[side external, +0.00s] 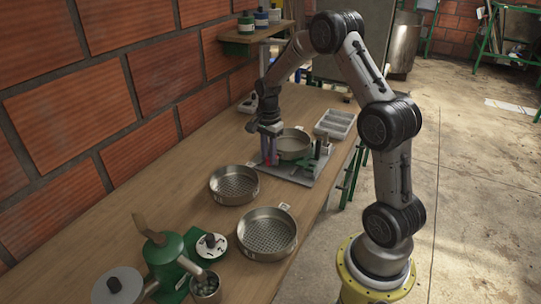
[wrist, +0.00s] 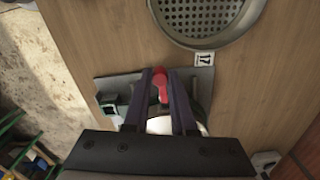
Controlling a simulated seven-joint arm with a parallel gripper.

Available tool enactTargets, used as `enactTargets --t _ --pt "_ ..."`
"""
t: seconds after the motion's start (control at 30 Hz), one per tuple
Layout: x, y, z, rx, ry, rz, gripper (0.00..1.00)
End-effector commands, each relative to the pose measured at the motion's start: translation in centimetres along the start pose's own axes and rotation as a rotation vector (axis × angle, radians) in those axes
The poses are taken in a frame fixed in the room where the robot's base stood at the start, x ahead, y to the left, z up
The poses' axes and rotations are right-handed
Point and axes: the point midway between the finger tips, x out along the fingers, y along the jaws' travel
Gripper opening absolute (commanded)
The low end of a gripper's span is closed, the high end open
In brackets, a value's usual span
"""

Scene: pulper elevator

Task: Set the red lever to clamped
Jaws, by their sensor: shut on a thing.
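The red lever (wrist: 161,84) shows in the wrist view between my two dark fingers, its rounded end near the fingertips. In the side external view only a small red bit of the lever (side external: 267,161) shows beside the fingers. My gripper (side external: 269,158) points down at the near left side of the fixture and is shut on the lever; it also shows in the wrist view (wrist: 161,72). The fixture's grey base plate (side external: 301,179) lies on the bench and bears a round sieve pan (side external: 294,147). My fingers hide the lever's lower part and pivot.
Two perforated sieve pans (side external: 234,187) (side external: 267,236) stand on the bench nearer the camera. A green machine (side external: 169,258) stands at front left. A grey compartment tray (side external: 335,122) lies beyond the fixture. The brick wall (side external: 75,95) borders the bench's left side.

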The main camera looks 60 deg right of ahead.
Motion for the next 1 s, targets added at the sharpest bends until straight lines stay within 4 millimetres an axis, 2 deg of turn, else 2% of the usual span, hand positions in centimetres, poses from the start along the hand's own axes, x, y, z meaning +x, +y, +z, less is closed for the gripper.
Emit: enactTargets --t 0.53,0.57,0.7,1.0 --pt "-0.27 -0.35 -0.04 0.025 0.002 -0.008 0.00" --pt "-0.27 -0.35 -0.04 0.025 0.002 -0.008 0.28" --pt "-0.19 -0.29 -0.02 0.024 0.002 -0.006 0.53" --pt "-0.12 -0.19 0.00 0.023 0.001 -0.002 0.54"
